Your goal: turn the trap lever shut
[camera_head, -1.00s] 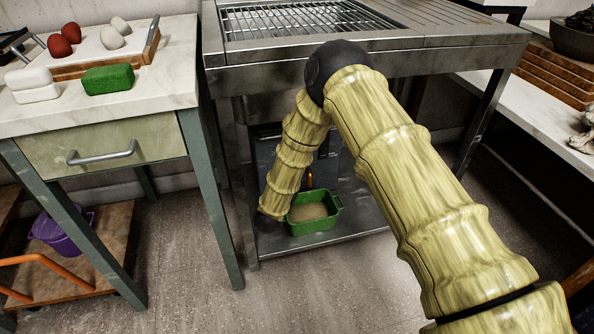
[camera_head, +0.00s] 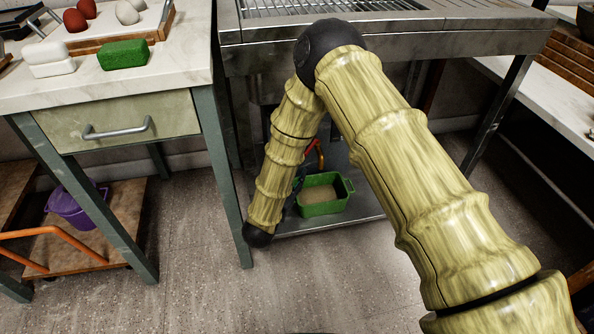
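An orange-red bent handle (camera_head: 318,157), which looks like the trap lever, shows under the steel sink stand, just right of my forearm. Its lower end and whatever it is fixed to are largely hidden. My arm comes in from the lower right, bends at a black joint near the sink's front edge and runs down to another black joint low at the left. My gripper is hidden behind my forearm. A small dark piece shows at the forearm's right edge near the handle, but I cannot tell what it is or whether anything touches the lever.
A green tub (camera_head: 324,207) with tan contents sits on the stand's low steel shelf (camera_head: 350,214). A marble-topped table (camera_head: 182,58) with a drawer stands close on the left, its leg near my wrist joint. A purple bucket (camera_head: 72,206) sits beneath. Open floor lies in front.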

